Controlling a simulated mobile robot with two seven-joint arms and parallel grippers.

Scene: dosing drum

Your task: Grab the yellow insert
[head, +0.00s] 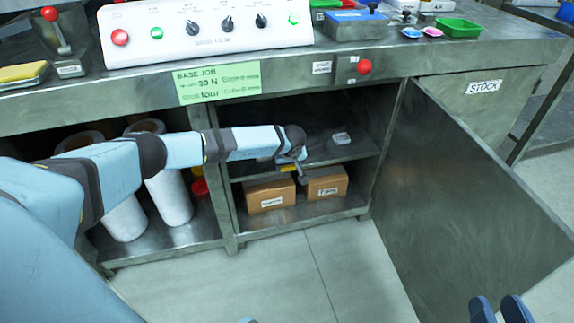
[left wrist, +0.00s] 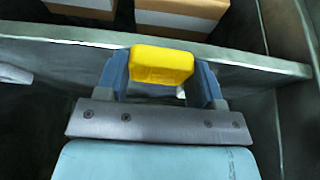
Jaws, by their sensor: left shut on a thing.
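The yellow insert (left wrist: 161,66) is a small rounded yellow block, seen up close in the left wrist view. My left gripper (left wrist: 162,75) is shut on it, with a blue finger on each side. In the head view the insert (head: 289,168) shows as a small yellow patch under my left gripper (head: 291,172), in front of the cabinet's middle shelf. My right gripper (head: 502,310) shows only as two blue fingertips at the bottom right edge, with a gap between them and nothing visible in it.
The middle shelf (head: 362,151) holds a small grey object (head: 341,138). Two cardboard boxes stand below, one on the left (head: 270,194) and one on the right (head: 327,183). The cabinet door (head: 460,190) hangs open at right. White rolls (head: 170,195) stand in the left compartment.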

